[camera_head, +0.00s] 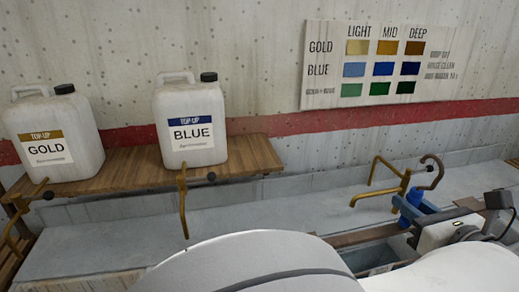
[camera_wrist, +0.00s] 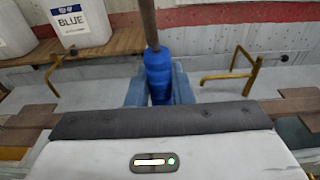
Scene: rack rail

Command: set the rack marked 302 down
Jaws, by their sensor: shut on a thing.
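My gripper (camera_wrist: 159,92) is shut on the blue grip (camera_wrist: 157,72) of a hanging rack, with a blue-grey finger on each side of it. A dark brown rod (camera_wrist: 148,22) rises from the grip. In the head view the blue grip (camera_head: 407,215) is at the right, and a brown hook (camera_head: 434,172) curves above it. My gripper (camera_head: 418,206) partly covers the grip there. No number 302 can be read in either view, and the lower part of the rack is hidden.
Brass brackets (camera_head: 183,200) stand along the grey ledge; another (camera_head: 378,183) is just left of the hook. White GOLD (camera_head: 52,130) and BLUE (camera_head: 190,120) jugs stand on a wooden shelf (camera_head: 115,172). A colour chart (camera_head: 380,62) hangs on the wall. My arm hides the foreground.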

